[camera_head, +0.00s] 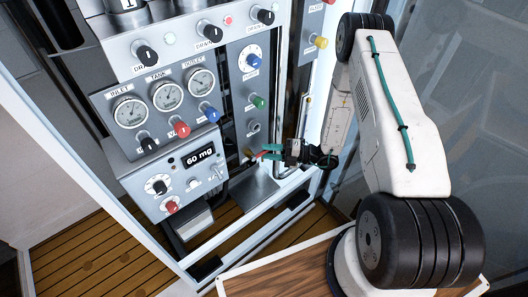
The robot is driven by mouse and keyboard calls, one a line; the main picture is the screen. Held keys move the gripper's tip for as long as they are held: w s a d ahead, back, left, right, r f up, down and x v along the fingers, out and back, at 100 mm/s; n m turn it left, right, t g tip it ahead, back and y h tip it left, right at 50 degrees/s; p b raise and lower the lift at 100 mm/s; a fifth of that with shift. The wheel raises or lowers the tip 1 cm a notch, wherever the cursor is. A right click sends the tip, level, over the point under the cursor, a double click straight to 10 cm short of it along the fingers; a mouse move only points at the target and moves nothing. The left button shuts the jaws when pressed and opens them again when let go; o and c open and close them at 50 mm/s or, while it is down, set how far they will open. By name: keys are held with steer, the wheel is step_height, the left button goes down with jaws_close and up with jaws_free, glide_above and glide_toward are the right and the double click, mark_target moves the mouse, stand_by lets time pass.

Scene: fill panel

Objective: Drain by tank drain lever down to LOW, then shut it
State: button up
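A small red lever (261,155) shows beside a brass fitting (248,153) low on the panel, right of the "60 mg" display. I cannot read a label on it. My gripper (269,152) comes in from the right, with its teal fingertips at the red lever. Whether the fingers are closed on the lever or only around it is too small to tell. The gauge under the label TANK (168,96) is the middle one of three on the left panel. Its needle and any LOW mark are too small to read.
Knobs labelled DRAIN (209,32), blue (253,61) and green (257,100) knobs, and a red knob (181,129) crowd the panels. A grey tray (252,186) lies below the lever. Pipes (303,125) and a white frame stand close to my gripper's right.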

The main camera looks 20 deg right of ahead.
steer(key=shift+x, duration=0.95)
